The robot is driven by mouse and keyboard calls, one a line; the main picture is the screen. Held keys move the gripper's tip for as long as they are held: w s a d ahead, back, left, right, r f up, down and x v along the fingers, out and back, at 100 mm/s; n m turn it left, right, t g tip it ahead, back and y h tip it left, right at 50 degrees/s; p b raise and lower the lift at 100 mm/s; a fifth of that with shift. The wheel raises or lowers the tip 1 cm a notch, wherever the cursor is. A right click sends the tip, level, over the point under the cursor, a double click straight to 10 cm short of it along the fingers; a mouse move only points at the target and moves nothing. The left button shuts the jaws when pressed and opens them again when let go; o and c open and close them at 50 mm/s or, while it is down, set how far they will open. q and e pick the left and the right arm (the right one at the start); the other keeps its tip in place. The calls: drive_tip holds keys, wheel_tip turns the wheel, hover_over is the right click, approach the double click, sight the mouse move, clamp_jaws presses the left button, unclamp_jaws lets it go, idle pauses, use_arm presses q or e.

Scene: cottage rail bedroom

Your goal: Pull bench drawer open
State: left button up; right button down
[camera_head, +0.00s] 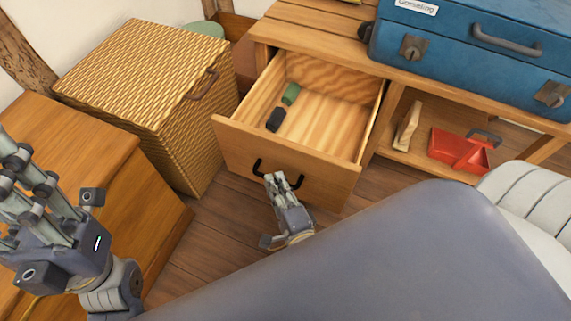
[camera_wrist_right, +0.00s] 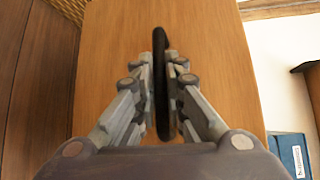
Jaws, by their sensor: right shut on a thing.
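The wooden bench (camera_head: 330,48) stands at the top of the head view, and its drawer (camera_head: 285,160) is pulled out, with the inside showing. A dark object (camera_head: 275,119) and a green object (camera_head: 291,94) lie in the drawer at its left side. My right gripper (camera_head: 279,180) is at the drawer front, shut on the black handle (camera_head: 259,168). In the right wrist view the fingers (camera_wrist_right: 162,85) close on both sides of the handle (camera_wrist_right: 160,60). My left gripper (camera_head: 35,195) is at the left edge of the head view, away from the drawer, with its fingers spread apart.
A woven basket (camera_head: 150,85) with a lid stands left of the drawer. A wooden cabinet (camera_head: 85,150) is in front of it. A blue suitcase (camera_head: 470,50) lies on the bench. A red dustpan-like item (camera_head: 458,150) sits on the shelf below. Wooden floor (camera_head: 215,225) shows below the drawer.

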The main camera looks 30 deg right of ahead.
drive_tip(key=shift+s+a, duration=0.85)
drive_tip(key=shift+a, duration=0.2)
drive_tip(key=shift+f, duration=0.1)
drive_tip(key=c, duration=1.8)
unclamp_jaws()
drive_tip(key=shift+o, duration=0.7)
drive_tip(key=shift+s, duration=0.1)
drive_tip(key=s+r, duration=0.2)
drive_tip(key=s, duration=0.9)
drive_tip(key=shift+s+a, duration=0.4)
